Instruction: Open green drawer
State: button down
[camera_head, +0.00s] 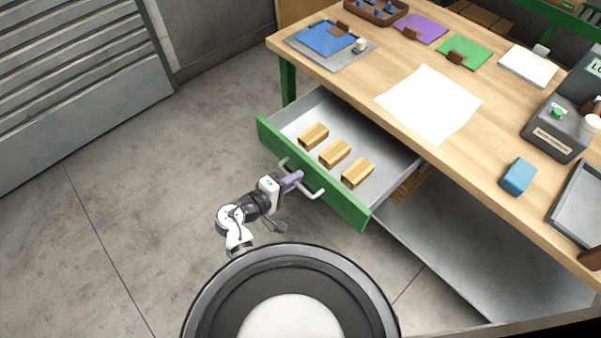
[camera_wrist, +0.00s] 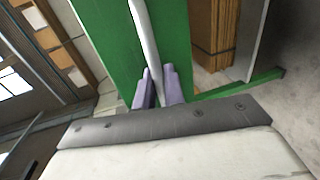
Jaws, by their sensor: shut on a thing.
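The green drawer (camera_head: 345,203) is pulled out from under the wooden workbench. Its grey inside shows, with three wooden brushes or blocks (camera_head: 335,153) lying in a row. A pale bar handle (camera_head: 314,192) runs along its green front. My gripper (camera_head: 296,177) is at the handle near its left part, with purple fingers. In the wrist view, my gripper (camera_wrist: 159,92) has its two fingers on either side of the handle (camera_wrist: 148,38), shut on it, with the green front (camera_wrist: 103,30) right behind. The fingertips partly hide the handle.
The workbench top (camera_head: 480,120) holds a white sheet (camera_head: 430,103), coloured mats, a blue block (camera_head: 518,176) and a dark machine (camera_head: 560,125). A green leg (camera_head: 288,80) stands behind the drawer. The concrete floor (camera_head: 130,190) is clear at left. A grey slatted shutter (camera_head: 75,85) stands at the far left.

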jog(key=shift+a, duration=0.1)
jog(key=c, duration=1.6)
grip_release()
jog(key=shift+c, duration=0.2)
jog(key=b+v, duration=0.3)
jog(key=v, duration=1)
jog(key=shift+s+a, duration=0.25)
jog(key=shift+a, duration=0.05)
